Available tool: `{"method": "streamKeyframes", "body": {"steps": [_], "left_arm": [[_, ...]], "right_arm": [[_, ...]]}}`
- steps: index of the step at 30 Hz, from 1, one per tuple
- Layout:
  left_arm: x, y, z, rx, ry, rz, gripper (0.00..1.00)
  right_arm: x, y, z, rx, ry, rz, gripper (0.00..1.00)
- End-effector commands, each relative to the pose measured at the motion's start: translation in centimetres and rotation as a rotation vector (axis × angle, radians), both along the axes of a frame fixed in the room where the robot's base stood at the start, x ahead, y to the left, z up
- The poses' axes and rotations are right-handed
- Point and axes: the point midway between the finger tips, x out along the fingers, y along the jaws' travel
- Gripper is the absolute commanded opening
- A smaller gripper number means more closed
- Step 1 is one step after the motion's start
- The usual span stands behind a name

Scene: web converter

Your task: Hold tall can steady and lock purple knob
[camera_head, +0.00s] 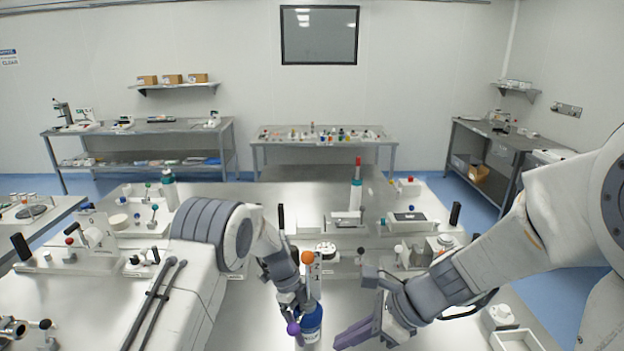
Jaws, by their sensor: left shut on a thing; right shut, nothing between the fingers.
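An orange ball (308,257) on a numbered white post stands just behind the left gripper. A round white fixture (326,250) is behind that. A white tray (517,340) lies at the lower right. Metal bench surface (262,318) is bare left of the can.

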Motion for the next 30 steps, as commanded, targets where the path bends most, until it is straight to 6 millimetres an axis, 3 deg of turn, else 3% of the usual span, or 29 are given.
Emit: {"method": "streamKeyframes", "body": {"steps": [8, 9, 10, 20, 30], "left_arm": [[0.0, 0.0, 0.3, 0.000, 0.003, 0.001, 0.00], [0.0, 0.0, 0.3, -0.001, 0.002, 0.001, 0.96], [0.0, 0.0, 0.3, -0.001, 0.001, 0.001, 1.00], [0.2, 0.2, 1.0, -0.003, -0.002, 0.002, 1.00], [1.5, 2.3, 7.0, -0.003, -0.004, 0.003, 1.00]], "right_arm": [[0.0, 0.0, -0.1, 0.000, 0.000, 0.000, 0.00], [0.0, 0.0, -0.1, 0.000, 0.000, 0.000, 0.00], [0.0, 0.0, -0.1, 0.000, 0.000, 0.000, 0.00], [0.0, 0.0, 0.0, 0.000, 0.000, 0.000, 0.00], [0.0, 0.0, 0.0, 0.000, 0.000, 0.000, 0.00]]}}
